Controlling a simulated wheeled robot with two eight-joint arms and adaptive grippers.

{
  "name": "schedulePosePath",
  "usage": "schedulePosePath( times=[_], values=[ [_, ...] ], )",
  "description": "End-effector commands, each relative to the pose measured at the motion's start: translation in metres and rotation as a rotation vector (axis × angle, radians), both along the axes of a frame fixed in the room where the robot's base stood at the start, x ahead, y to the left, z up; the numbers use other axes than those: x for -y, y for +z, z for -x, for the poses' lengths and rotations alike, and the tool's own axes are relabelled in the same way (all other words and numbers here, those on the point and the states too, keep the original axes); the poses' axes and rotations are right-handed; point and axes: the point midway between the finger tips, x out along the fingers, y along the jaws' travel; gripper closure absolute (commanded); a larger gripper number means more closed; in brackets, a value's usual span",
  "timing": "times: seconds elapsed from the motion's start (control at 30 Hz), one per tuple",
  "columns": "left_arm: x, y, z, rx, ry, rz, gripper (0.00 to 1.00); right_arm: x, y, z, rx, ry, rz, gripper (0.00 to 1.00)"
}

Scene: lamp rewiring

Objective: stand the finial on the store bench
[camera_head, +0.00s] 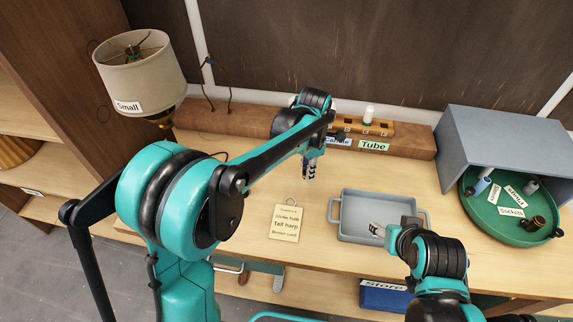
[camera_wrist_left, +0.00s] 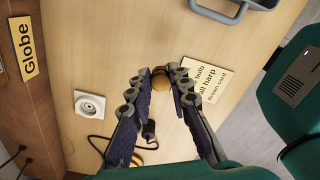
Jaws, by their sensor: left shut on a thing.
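My left gripper (camera_head: 310,168) hangs over the bench (camera_head: 248,180), between the paper tag and the bulb rack. In the left wrist view, its fingertips (camera_wrist_left: 162,80) are shut on a small round brass finial (camera_wrist_left: 161,75). The finial cannot be made out in the head view. A label reading "Store" (camera_head: 383,284) shows on a blue block (camera_head: 385,298) below the bench's front edge. My right gripper (camera_head: 380,231) is over the grey tray; its jaw opening is too small to tell.
The grey tray (camera_head: 345,235) sits right of the paper tag (camera_head: 285,222). A green round tray (camera_head: 474,205) holds sockets under a grey hood (camera_head: 500,140). A shaded lamp labelled "Small" (camera_head: 142,85) stands at left. A white round fitting (camera_wrist_left: 90,105) and a cord lie near my left gripper.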

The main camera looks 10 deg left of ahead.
Motion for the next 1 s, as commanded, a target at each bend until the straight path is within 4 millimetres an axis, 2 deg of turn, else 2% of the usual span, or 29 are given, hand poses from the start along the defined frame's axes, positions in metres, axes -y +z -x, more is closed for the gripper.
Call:
schedulePosePath(
  times=[0.3, 0.47, 0.67, 0.9, 1.0],
  values=[
    [-0.055, -0.047, -0.048, 0.000, 0.005, 0.000, 1.00, 0.000, -0.020, 0.000, 0.000, 0.000, 0.000, 0.46],
    [-0.075, -0.061, -0.066, 0.000, 0.003, 0.000, 1.00, 0.000, -0.025, 0.000, 0.000, 0.000, 0.000, 0.46],
    [-0.082, -0.070, -0.072, 0.000, 0.001, 0.000, 1.00, 0.000, -0.027, 0.000, 0.000, 0.000, 0.000, 0.46],
    [-0.082, -0.104, -0.072, 0.000, 0.000, 0.000, 1.00, 0.000, -0.040, 0.000, 0.000, 0.000, 0.000, 0.46],
    [-0.081, -0.106, -0.071, 0.001, 0.001, 0.000, 1.00, 0.000, -0.040, 0.000, 0.000, 0.000, 0.000, 0.46]
  ],
)
